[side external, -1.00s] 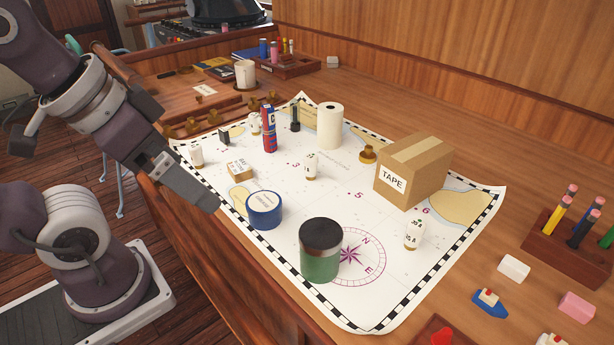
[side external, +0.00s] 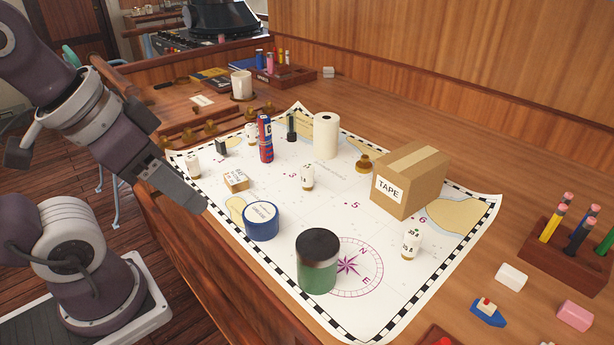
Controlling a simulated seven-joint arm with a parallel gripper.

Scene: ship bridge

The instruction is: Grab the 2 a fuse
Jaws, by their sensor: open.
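Several white cylindrical fuses with dark lettering stand upright on the chart. One is at the left edge (side external: 193,166), one farther back (side external: 251,133), one near the middle (side external: 307,177) and one at the right (side external: 411,243). The right one seems to read 35 A. The other ratings are too small to read, so I cannot tell which is the 2 A fuse. My gripper (side external: 186,177) is open at the chart's left edge, nearer the camera than the left fuse. It appears empty; its far finger is hard to make out.
On the chart (side external: 385,285) are a blue tape roll (side external: 262,221), a green jar (side external: 317,262), a small box (side external: 236,181), a red-and-blue battery (side external: 265,138), a white roll (side external: 326,136) and a TAPE carton (side external: 409,181). A pencil holder (side external: 565,262) stands at the right.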

